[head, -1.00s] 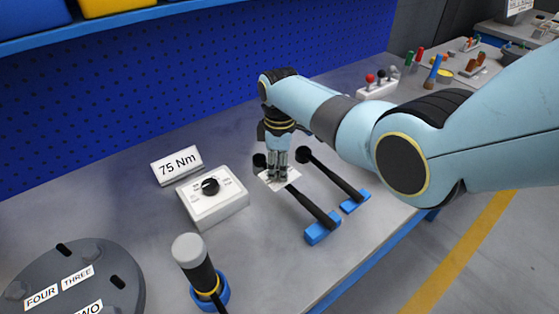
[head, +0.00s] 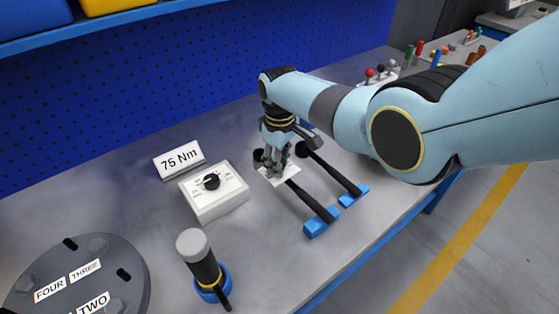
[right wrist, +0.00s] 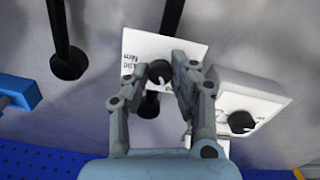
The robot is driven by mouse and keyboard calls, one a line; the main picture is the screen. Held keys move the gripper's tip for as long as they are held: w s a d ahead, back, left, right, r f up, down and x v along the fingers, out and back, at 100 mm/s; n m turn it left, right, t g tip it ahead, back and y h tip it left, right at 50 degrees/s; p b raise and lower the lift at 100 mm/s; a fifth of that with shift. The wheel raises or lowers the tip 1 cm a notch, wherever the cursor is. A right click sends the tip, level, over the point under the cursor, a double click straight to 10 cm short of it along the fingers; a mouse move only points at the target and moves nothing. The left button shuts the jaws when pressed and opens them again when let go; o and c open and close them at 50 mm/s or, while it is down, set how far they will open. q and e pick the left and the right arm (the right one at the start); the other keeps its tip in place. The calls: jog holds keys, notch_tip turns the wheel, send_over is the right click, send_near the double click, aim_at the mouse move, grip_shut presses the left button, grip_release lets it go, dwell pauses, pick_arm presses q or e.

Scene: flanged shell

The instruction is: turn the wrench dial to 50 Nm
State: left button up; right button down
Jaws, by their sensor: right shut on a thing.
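A white plate (right wrist: 168,45) with dark lettering, "Nm" readable on it, carries a small black knob (right wrist: 159,72). In the head view the plate (head: 290,178) lies across the near wrench. My right gripper (head: 276,166) points down at the plate. In the right wrist view my right gripper (right wrist: 159,80) is shut on the black knob, its fingers on either side of it. The fingers hide the knob in the head view. A white box (head: 219,197) with a black dial (head: 211,182) stands left of the gripper. My left gripper is out of view.
A sign reading "75 Nm" (head: 179,160) stands behind the box. Two black wrenches with blue supports (head: 321,222) lie on the grey bench. A grey-capped tool (head: 198,258) stands in a blue ring at the front. A round flange (head: 85,275) with labels is at front left.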

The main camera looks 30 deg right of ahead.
jog(key=c, duration=1.1)
grip_release()
notch_tip(320, 180, up, 12)
